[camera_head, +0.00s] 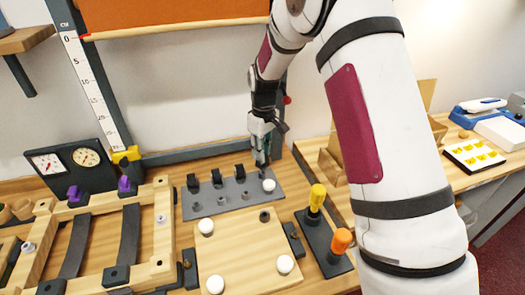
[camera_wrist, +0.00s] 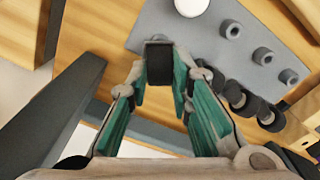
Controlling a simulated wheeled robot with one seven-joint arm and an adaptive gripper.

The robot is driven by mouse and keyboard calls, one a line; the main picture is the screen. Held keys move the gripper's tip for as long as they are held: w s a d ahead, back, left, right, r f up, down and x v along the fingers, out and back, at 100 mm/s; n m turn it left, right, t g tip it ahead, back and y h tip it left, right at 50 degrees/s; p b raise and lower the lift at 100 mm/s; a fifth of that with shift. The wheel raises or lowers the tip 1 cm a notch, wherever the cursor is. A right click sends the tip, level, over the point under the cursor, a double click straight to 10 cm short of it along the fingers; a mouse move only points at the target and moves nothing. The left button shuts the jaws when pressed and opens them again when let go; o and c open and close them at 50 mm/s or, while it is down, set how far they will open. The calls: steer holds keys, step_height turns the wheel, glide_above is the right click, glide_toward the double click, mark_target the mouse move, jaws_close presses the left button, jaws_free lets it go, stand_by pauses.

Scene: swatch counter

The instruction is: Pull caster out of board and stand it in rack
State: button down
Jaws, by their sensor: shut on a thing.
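My gripper (camera_head: 262,150) points down over the right back end of a grey plate rack (camera_head: 232,192). It is shut on a black block-like caster (camera_wrist: 159,62), seen between the fingertips in the wrist view; whether the caster touches the rack is unclear. Several similar black casters (camera_head: 217,178) stand along the rack's back row. Grey sockets (camera_head: 222,200) run along its front, and a white round knob (camera_head: 269,185) sits at the right end. In front lies a wooden board (camera_head: 243,255) with white knobs (camera_head: 285,264) at three corners and a dark socket (camera_head: 264,216) at the back right.
A dark holder with yellow-handled (camera_head: 317,197) and orange-handled (camera_head: 340,240) tools stands right of the board. A wooden frame (camera_head: 162,235) with dark slats fills the left. Two gauges (camera_head: 72,165) and an upright ruler (camera_head: 92,90) stand behind. A cardboard box (camera_head: 331,162) is at right.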

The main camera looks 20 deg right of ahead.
steer(key=shift+f+b, duration=0.5)
steer(key=shift+f, duration=0.75)
stand_by(1.2)
stand_by(0.6)
steer(key=c, duration=1)
jaws_free()
steer(key=shift+c, duration=0.2)
steer(key=shift+r, duration=0.1)
steer(key=shift+r+p, duration=0.55)
steer(key=shift+r, duration=2.35)
